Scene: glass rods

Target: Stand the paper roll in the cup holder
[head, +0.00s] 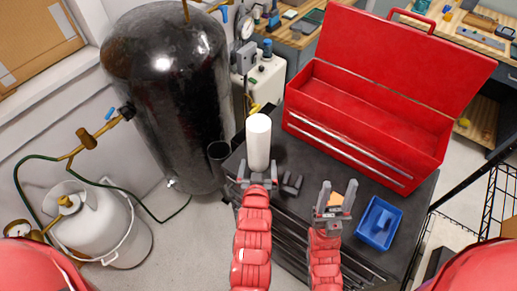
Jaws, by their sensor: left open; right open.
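The paper roll (258,139) is a white upright cylinder standing on the dark cart top, near its left edge. The cup holder (218,151) appears to be the dark round cup at the cart's left side, left of the roll; its inside is dark. My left gripper (257,170) is open at the lower part of the roll, with one finger on each side in the picture. I cannot tell whether the fingers touch it. My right gripper (337,195) is open and empty over the cart, to the right of the roll and apart from it.
An open red toolbox (355,130) fills the back of the cart (300,160). A blue bin (379,223) sits at the right; small dark objects (292,184) lie between my grippers. A black tank (175,95) stands left of the cup, and a white gas cylinder (98,228) is further left.

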